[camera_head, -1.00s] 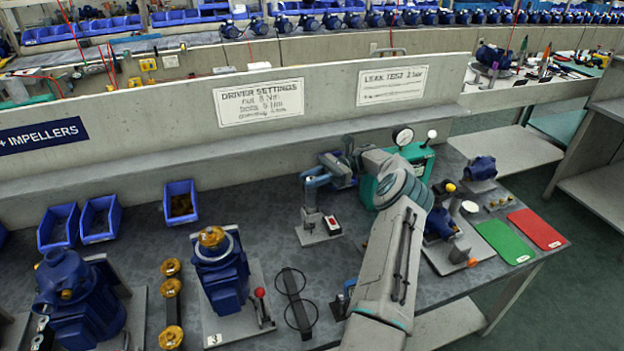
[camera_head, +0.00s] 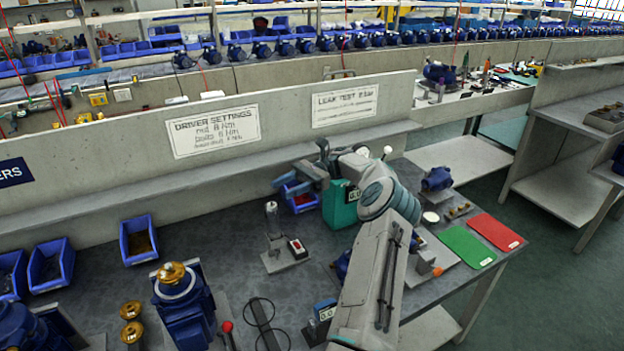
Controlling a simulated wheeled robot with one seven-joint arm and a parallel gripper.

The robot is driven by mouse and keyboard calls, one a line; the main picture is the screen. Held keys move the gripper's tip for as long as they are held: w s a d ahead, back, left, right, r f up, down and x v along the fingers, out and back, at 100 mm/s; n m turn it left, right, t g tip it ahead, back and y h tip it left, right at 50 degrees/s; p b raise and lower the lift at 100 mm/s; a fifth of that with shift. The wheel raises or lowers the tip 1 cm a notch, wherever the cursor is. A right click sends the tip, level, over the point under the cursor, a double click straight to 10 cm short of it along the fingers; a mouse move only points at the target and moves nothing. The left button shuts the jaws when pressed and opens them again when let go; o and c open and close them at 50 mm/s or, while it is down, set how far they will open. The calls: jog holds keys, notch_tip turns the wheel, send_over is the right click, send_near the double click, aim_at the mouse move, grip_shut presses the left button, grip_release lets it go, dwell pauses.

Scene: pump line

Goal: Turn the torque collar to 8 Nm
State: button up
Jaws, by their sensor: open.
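My gripper (camera_head: 316,166) is at the far end of my arm, over the bench near the back wall. It is small and partly hidden by my wrist; I see nothing clearly held in it. A small stand (camera_head: 286,257) with an upright post (camera_head: 272,222) and a red button box (camera_head: 297,248) is on the bench below and to the left of it, apart from it. I cannot make out the torque collar or any scale on it. The driver settings sign (camera_head: 214,128) on the wall shows a line that seems to read 8 Nm.
A blue bin (camera_head: 136,240) stands left. A blue pump (camera_head: 182,308) with a brass top is at the front left. A green tester (camera_head: 341,206) is beside my wrist. Green (camera_head: 467,246) and red (camera_head: 497,232) mats lie at the right.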

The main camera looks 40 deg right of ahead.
jog(key=s+d+r+p, duration=0.1)
jog(key=s+d+r, duration=0.2)
jog(key=s+r, duration=0.1)
jog(key=shift+s+d+r, duration=0.15)
jog(key=shift+s+d, duration=0.15)
jog(key=shift+s, duration=0.6)
